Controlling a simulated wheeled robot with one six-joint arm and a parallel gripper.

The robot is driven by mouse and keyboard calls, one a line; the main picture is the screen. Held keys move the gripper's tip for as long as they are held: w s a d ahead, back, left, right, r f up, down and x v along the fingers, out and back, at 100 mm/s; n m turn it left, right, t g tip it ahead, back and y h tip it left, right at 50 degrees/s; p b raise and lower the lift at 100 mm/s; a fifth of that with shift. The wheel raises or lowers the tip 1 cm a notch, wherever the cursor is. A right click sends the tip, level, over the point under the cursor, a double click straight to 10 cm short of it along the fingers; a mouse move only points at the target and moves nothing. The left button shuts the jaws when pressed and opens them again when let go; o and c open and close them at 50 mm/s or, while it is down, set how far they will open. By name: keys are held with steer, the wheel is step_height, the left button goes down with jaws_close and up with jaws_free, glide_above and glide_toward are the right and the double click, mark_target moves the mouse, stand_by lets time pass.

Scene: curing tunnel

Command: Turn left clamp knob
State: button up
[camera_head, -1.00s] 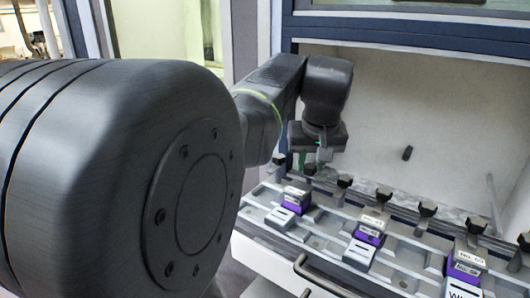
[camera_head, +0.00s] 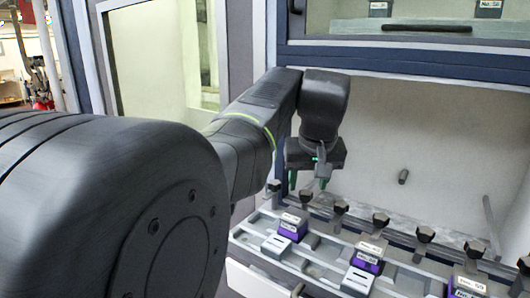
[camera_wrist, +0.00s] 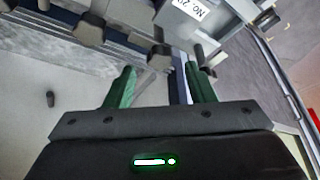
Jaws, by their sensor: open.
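My gripper (camera_head: 308,183) hangs open and empty at the left end of the clamp row, its green fingers pointing down. The wrist view also shows my gripper (camera_wrist: 158,75), with its green fingers apart. Dark clamp knobs stand along the rail behind the blocks. The two leftmost knobs, the end knob (camera_head: 274,187) and its neighbour (camera_head: 305,196), are close below the fingertips. In the wrist view, one dark knob (camera_wrist: 160,56) shows between and beyond the fingers, and another (camera_wrist: 92,25) lies farther left. I cannot tell which knob is the left one.
Purple blocks with white labels, such as the left block (camera_head: 293,226), sit on the grey rack (camera_head: 325,250). A blue-framed window (camera_head: 420,58) is above the bay. A grey rod (camera_head: 490,220) leans at right. The pale back wall (camera_head: 400,130) is mostly clear.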

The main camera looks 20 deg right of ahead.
mark_target(311, 199)
steer(key=v, duration=1.1)
steer(key=shift+s, duration=0.1)
steer(key=x, duration=1.3)
steer(key=shift+w+f, duration=0.25)
steer(key=shift+f, duration=0.05)
steer(key=shift+r, duration=0.1)
